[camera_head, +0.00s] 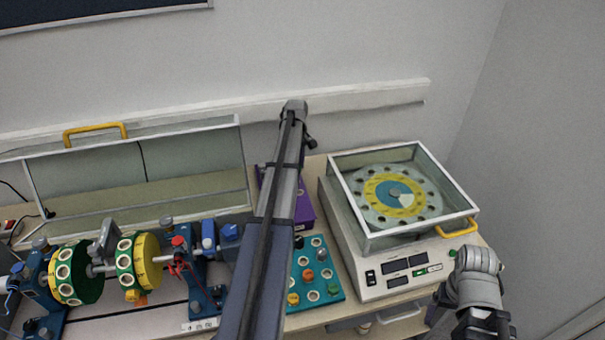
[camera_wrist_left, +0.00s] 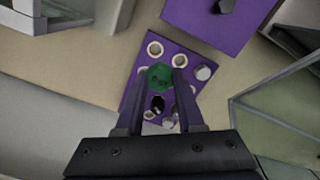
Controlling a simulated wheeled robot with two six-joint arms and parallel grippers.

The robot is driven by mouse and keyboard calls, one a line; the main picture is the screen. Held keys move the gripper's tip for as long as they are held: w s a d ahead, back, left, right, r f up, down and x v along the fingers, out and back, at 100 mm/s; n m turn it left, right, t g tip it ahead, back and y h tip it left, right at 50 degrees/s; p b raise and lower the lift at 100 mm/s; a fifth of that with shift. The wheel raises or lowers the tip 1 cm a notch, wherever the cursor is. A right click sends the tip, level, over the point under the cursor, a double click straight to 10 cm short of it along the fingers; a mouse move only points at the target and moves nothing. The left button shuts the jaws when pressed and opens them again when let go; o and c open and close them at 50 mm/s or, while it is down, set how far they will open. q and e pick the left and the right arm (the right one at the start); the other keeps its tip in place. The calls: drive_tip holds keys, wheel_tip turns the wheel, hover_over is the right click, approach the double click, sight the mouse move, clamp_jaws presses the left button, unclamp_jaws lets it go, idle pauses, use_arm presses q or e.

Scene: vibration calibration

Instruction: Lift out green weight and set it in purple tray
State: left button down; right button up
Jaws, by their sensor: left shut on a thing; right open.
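The green weight (camera_wrist_left: 160,77) is between the fingertips of my left gripper (camera_wrist_left: 158,90) in the left wrist view, and the jaws are shut on it. It is over the purple tray (camera_wrist_left: 133,92), which has white-ringed holes and a few grey or dark weights. I cannot tell whether the green weight touches the tray. In the head view my left arm crosses the middle and hides the left gripper and the green weight; part of a purple surface (camera_head: 304,207) shows beside the arm. My right gripper (camera_head: 484,328) is open and empty at the bottom right.
A purple box or panel (camera_wrist_left: 215,20) with a dark knob lies beside the tray. A teal board (camera_head: 328,284) with several coloured weights is in front. A balancing rig (camera_head: 140,262) stands left. A glass-walled machine (camera_head: 345,215) with a yellow handle stands right.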

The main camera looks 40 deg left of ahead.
use_arm(q)
drive_tip(key=shift+w+f+b, duration=0.3)
drive_tip(key=shift+f+b, duration=0.45)
drive_tip(key=shift+f, duration=0.2)
drive_tip(key=shift+w+f+b, duration=0.25)
drive_tip(key=shift+f+b, duration=0.45)
drive_tip(key=shift+f, duration=0.2)
wheel_tip(320, 180, down, 6)
drive_tip(key=b, duration=0.6)
drive_tip(key=shift+r, duration=0.1)
drive_tip(key=shift+f+b, duration=1.1)
drive_tip(key=shift+f, duration=0.05)
drive_tip(key=shift+c, duration=2.2)
unclamp_jaws()
drive_tip(key=shift+r, duration=0.15)
wheel_tip(320, 180, up, 8)
drive_tip(key=p, duration=0.8)
drive_tip(key=shift+f, duration=0.2)
